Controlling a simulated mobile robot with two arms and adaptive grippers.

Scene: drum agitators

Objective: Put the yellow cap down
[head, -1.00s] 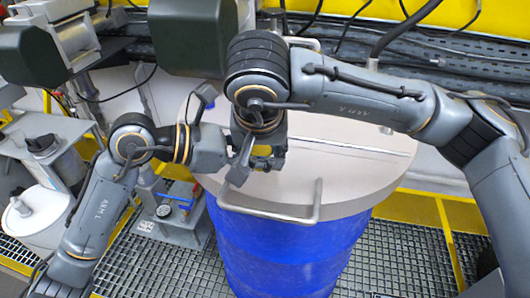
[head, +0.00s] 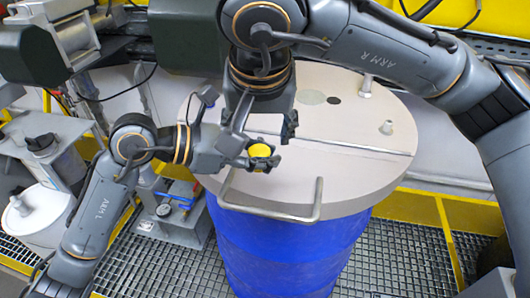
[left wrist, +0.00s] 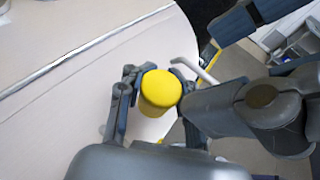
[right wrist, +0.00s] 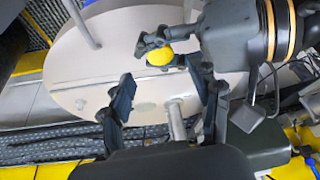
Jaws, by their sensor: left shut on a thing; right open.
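The yellow cap (head: 260,152) is a short cylinder held in my left gripper (head: 264,161), over the near left part of the round beige drum lid (head: 350,180). In the left wrist view the cap (left wrist: 160,93) sits between both fingers of the left gripper (left wrist: 156,88). It also shows in the right wrist view (right wrist: 159,57). I cannot tell whether it touches the lid. My right gripper (head: 266,125) is open and empty, just behind the cap in the head view. The right wrist view shows its fingers (right wrist: 164,92) apart, with lid between them.
The lid lies on a blue drum (head: 285,250) and has a bent handle (head: 317,203) at the near edge. A dark hole (head: 334,100) and two short posts (head: 366,88) (head: 387,128) are toward the back right.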

